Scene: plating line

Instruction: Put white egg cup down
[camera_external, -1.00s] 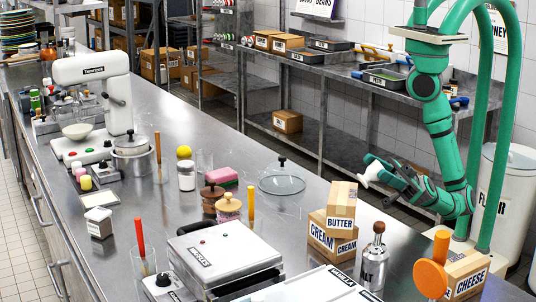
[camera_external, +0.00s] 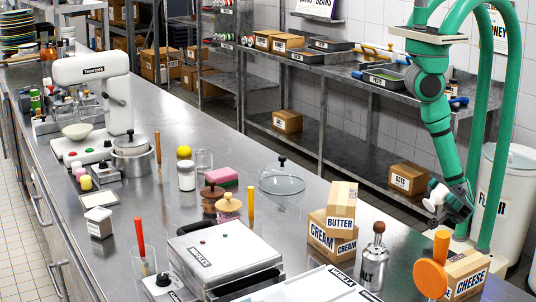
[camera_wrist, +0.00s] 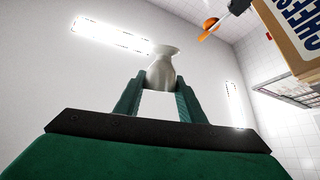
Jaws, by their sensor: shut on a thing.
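The white egg cup (camera_external: 434,196) is held at the end of my arm, at the right of the external view, beyond the counter's far edge and near the cheese box. My gripper (camera_wrist: 157,92) is shut on the egg cup. In the wrist view the egg cup (camera_wrist: 163,68) stands out between the two green fingers, with ceiling and wall behind it. The external view shows the gripper (camera_external: 446,200) low beside the counter; its fingers are small there and partly hidden.
The cheese box (camera_external: 467,277) and an orange round-headed item (camera_external: 430,279) stand at the counter's near right corner. The butter box (camera_external: 341,199) sits on the cream box (camera_external: 331,238), with a salt shaker (camera_external: 374,254) beside them. The steel counter (camera_external: 405,240) has bare surface between the shaker and the far edge.

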